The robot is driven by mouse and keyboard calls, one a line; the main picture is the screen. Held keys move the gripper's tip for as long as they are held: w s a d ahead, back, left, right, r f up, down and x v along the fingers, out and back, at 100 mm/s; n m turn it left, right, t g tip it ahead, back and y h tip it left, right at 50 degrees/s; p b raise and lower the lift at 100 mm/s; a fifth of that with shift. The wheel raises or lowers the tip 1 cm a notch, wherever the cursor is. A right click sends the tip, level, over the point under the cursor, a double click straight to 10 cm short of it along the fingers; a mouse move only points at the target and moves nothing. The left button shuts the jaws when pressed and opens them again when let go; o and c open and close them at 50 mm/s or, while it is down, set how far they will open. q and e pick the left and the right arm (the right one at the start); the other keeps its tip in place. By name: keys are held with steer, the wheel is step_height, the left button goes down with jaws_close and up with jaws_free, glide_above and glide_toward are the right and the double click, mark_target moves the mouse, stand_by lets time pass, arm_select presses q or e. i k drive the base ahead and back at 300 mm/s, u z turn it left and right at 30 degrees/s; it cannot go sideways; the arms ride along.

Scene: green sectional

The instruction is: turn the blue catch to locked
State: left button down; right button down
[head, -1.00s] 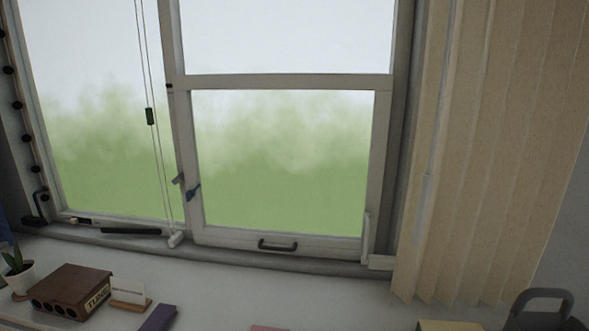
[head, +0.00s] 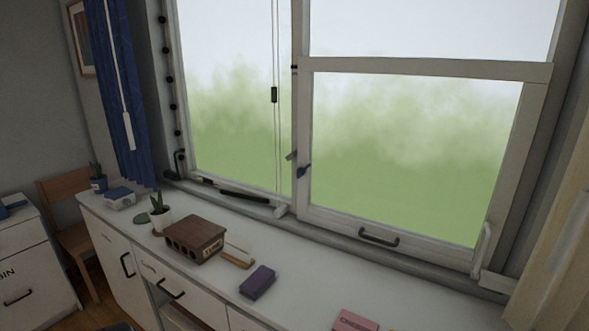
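The blue catch (head: 304,171) is a small lever on the left stile of the right-hand window sash, at mid-picture in the head view. A grey catch part (head: 291,156) sits just to its upper left on the middle frame post. The blue lever slants; its locked or unlocked setting cannot be told at this size. Nothing touches it. Neither of my grippers is in the head view.
A white cabinet top (head: 305,290) runs below the window. It bears a brown box (head: 195,238), a purple box (head: 257,282), a pink box (head: 355,321) and a potted plant (head: 160,213). A dark sash handle (head: 378,237) is at the sash bottom. A blue curtain (head: 120,95) hangs left.

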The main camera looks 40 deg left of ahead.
mark_target(301, 171)
steer(key=u, duration=1.3)
